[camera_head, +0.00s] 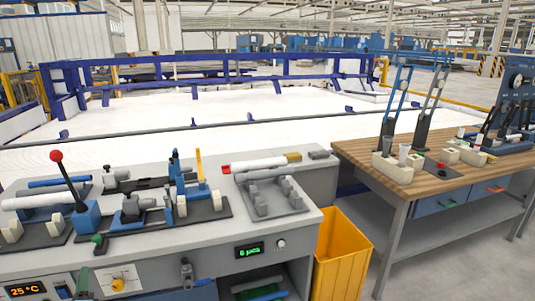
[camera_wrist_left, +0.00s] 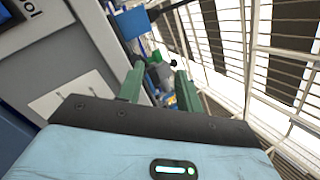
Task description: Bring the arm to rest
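In the left wrist view my left gripper (camera_wrist_left: 160,82) shows two green fingers standing apart, with nothing held between them. I cannot clearly make out either gripper in the head view. A white pipe (camera_head: 258,163) lies at the back right of the grey workbench (camera_head: 300,228), behind a grey fixture (camera_head: 270,200). Another white pipe (camera_head: 40,200) lies at the bench's left end, with a blue pipe (camera_head: 60,182) behind it. My right gripper is out of view.
A lever with a red ball (camera_head: 57,156) rises at the bench's left. Clamps on dark plates fill its middle. A yellow bin (camera_head: 342,254) stands between this bench and a wooden-topped table (camera_head: 435,186) with fixtures. A blue-railed enclosure (camera_head: 230,60) lies behind.

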